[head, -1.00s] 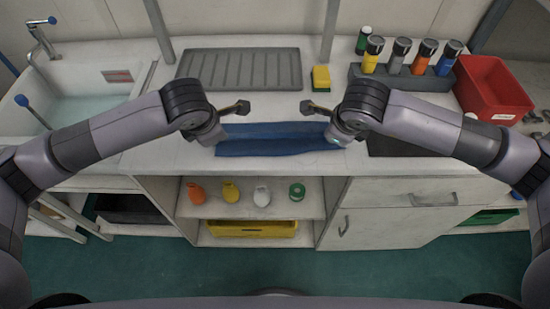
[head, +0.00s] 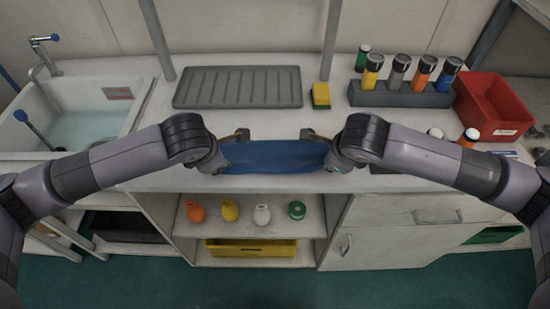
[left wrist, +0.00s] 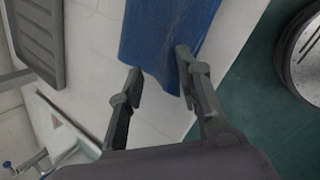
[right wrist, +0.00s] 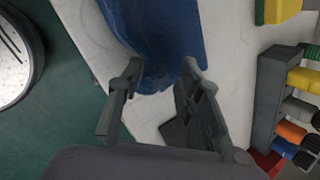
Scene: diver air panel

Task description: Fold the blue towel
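The blue towel (head: 275,157) is a strip on the white counter near its front edge, between my two grippers in the head view. My left gripper (head: 238,136) is at its left end. In the left wrist view the towel (left wrist: 165,35) narrows and bunches between the fingers (left wrist: 158,80), which press on it from both sides. My right gripper (head: 312,136) is at the right end. In the right wrist view the towel (right wrist: 155,40) likewise narrows between the fingers (right wrist: 160,75). Whether the towel touches the counter along its whole length is unclear.
A grey ribbed tray (head: 238,88) lies behind the towel, with a yellow sponge (head: 321,96) beside it. A bottle rack (head: 400,98) and a red bin (head: 494,108) stand back right. A sink (head: 85,120) is at left. Bare counter separates tray and towel.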

